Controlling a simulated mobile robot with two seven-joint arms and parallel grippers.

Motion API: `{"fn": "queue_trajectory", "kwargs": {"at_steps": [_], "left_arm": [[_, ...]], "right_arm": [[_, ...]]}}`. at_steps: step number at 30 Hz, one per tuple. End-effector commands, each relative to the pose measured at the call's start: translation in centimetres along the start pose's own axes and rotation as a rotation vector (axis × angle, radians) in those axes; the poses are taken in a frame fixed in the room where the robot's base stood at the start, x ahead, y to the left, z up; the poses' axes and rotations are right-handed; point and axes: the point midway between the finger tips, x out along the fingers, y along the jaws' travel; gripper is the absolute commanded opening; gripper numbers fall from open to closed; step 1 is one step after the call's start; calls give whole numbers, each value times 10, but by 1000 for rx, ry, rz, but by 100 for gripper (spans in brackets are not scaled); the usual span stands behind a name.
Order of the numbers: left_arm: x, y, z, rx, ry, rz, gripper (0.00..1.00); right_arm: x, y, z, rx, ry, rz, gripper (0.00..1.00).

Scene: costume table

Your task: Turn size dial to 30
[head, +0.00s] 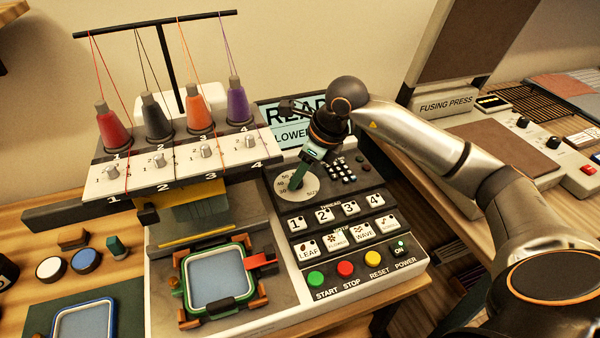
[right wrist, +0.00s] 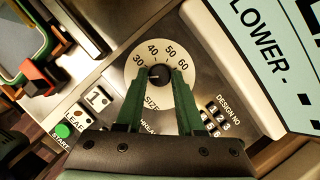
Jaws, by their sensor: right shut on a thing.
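The size dial (head: 308,199) is a pale round plate on the dark control panel, marked 30, 40, 50 and 60. In the right wrist view the dial plate (right wrist: 134,68) shows its numbers around a dark knob (right wrist: 158,74). My right gripper (head: 297,182) reaches down onto the dial. Its green fingers (right wrist: 159,84) are shut on the knob, one on each side. The fingers hide part of the plate, and I cannot tell for certain which number the knob's mark points to. My left gripper is not in view.
Numbered thread buttons (head: 323,215) and START and STOP buttons (head: 315,278) lie in front of the dial. The display (head: 283,115) stands behind it, partly hidden by my arm. Thread cones (head: 198,112) and a hoop (head: 216,281) are to the left.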

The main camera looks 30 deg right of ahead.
Motion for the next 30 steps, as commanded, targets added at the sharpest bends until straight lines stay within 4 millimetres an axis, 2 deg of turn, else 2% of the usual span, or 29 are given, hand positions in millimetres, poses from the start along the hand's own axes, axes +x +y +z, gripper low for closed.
{"fn": "queue_trajectory", "kwargs": {"at_steps": [2, 17, 30], "left_arm": [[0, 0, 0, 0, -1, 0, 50], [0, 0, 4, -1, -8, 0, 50], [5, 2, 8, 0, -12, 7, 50]], "right_arm": [[0, 0, 0, 0, 0, 0, 0], [0, 0, 0, 50, -1, -23, 0], [0, 3, 1, 343, -4, -145, 0]]}}
